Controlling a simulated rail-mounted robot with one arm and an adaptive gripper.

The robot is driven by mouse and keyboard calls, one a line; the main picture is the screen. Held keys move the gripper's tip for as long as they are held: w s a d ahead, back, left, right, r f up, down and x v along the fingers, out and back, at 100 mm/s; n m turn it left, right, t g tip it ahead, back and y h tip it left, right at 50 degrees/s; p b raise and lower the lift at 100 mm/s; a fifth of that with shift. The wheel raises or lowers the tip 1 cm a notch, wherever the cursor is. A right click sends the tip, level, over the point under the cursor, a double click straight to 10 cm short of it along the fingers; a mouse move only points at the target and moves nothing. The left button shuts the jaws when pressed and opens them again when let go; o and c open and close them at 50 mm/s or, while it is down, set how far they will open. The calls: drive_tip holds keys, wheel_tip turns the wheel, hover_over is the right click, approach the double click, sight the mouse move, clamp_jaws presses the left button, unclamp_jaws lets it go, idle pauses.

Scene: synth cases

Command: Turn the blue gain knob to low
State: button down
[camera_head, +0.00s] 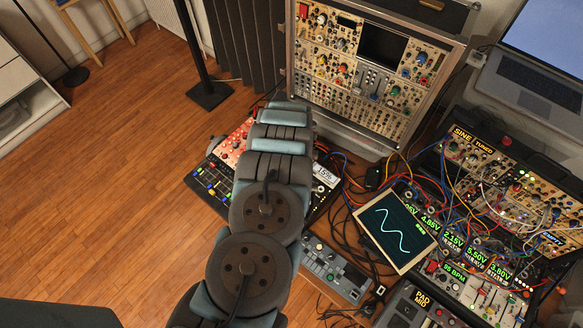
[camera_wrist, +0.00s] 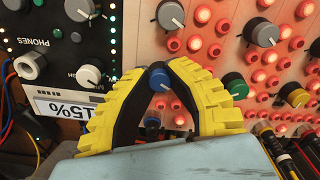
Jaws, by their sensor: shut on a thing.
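The blue gain knob (camera_wrist: 159,82) shows in the wrist view between the fingertips of my gripper (camera_wrist: 158,76). My gripper has yellow ribbed fingers with dark inner pads, and the tips are closed around the knob. The knob sits on a pale orange panel (camera_wrist: 128,22) with many glowing red buttons. The tips partly cover the knob, and I cannot tell its pointer's setting. In the head view my arm hides the gripper and the knob.
A grey knob (camera_wrist: 170,14), a green knob (camera_wrist: 236,85) and a yellow knob (camera_wrist: 294,95) stand near my fingers. A black panel (camera_wrist: 40,48) adjoins at left. Patch cables (camera_head: 440,180) and a tilted wave screen (camera_head: 395,230) crowd the right. Wooden floor (camera_head: 110,120) is open at left.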

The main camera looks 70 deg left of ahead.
drive_tip(key=c, duration=0.9)
unclamp_jaws()
drive_tip(key=shift+c, duration=0.2)
drive_tip(key=shift+r, duration=0.1)
drive_tip(key=shift+r, duration=4.2)
drive_tip(key=shift+w+a+r, duration=0.15)
drive_tip(key=shift+r, duration=1.45)
drive_tip(key=shift+s+d+r, duration=0.1)
drive_tip(key=shift+s+d, duration=0.1)
